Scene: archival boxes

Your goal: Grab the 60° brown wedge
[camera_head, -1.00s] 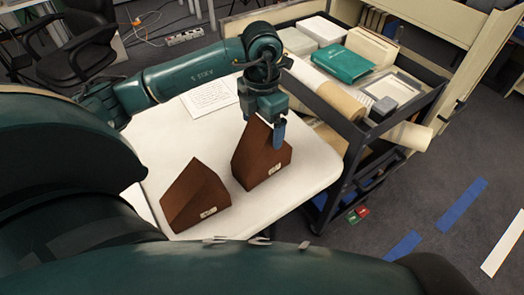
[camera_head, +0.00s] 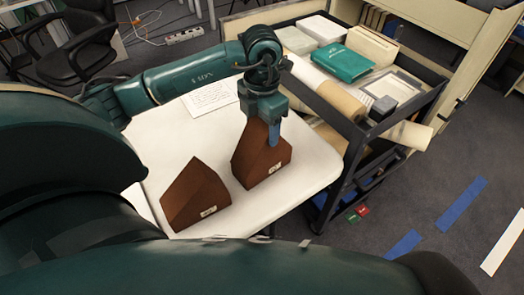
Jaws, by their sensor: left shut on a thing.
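Two brown wedges with small white labels rest on the white table (camera_head: 262,219). The nearer brown wedge (camera_head: 192,198) stands free at the left. The farther brown wedge (camera_head: 262,163) is to its right, close to the table's right side. My left gripper (camera_head: 268,134) reaches down from above and is shut on the upper part of the farther wedge. One blue finger lies against its near face; the other finger is hidden. The label print is too small to read, so I cannot tell which wedge is marked 60°. My right gripper is not in view.
A white printed sheet (camera_head: 209,98) lies on the table behind the wedges. A dark cart (camera_head: 371,131) stands right behind the table, loaded with boxes, rolls and a teal box (camera_head: 346,63). An office chair (camera_head: 75,45) is at the upper left. Floor at right is open.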

